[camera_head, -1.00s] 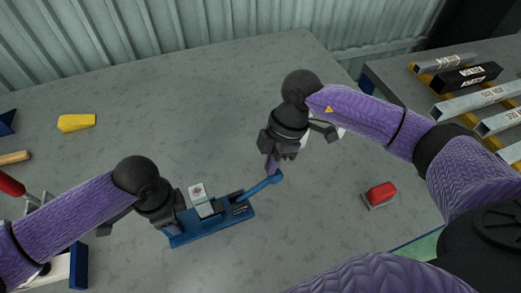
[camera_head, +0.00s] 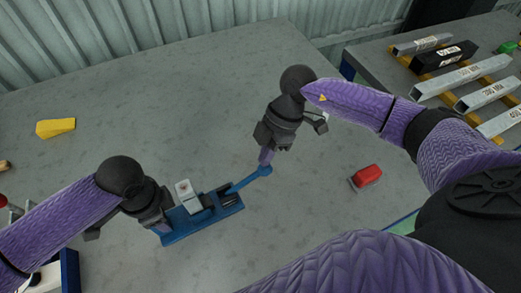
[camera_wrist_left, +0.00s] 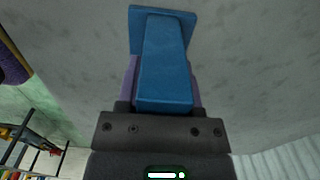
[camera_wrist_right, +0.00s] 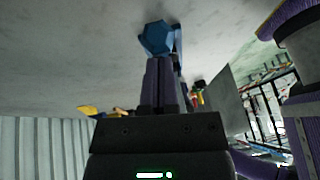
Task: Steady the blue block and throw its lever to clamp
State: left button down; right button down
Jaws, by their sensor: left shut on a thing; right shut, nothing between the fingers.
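The blue block (camera_head: 186,226) lies on the grey table, with a pale metal piece (camera_head: 187,196) standing on it. Its blue lever (camera_head: 250,179) sticks out to the right and ends in a round knob. My left gripper (camera_head: 163,222) is shut on the block's left end; the left wrist view shows the blue body (camera_wrist_left: 165,65) between its fingers. My right gripper (camera_head: 266,158) is shut and empty, with its fingertips at the lever's knob. In the right wrist view the knob (camera_wrist_right: 157,38) is just beyond the closed fingertips; I cannot tell if they touch.
A red block (camera_head: 366,177) lies to the right and a yellow piece (camera_head: 56,128) at the left. A rack of metal bars (camera_head: 460,75) stands on the right-hand table. The table behind the blue block is clear.

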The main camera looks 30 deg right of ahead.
jog(key=shift+w+a+r, duration=0.1)
jog(key=shift+r, duration=0.95)
jog(key=r, duration=0.4)
jog(key=shift+w+a, duration=0.15)
jog(key=shift+w, duration=0.2)
jog(key=s+v, duration=0.1)
jog(key=v, duration=0.7)
jog(key=shift+w+d+r, duration=0.2)
jog(key=shift+w+d, duration=0.25)
pick_arm(q)
grip_release()
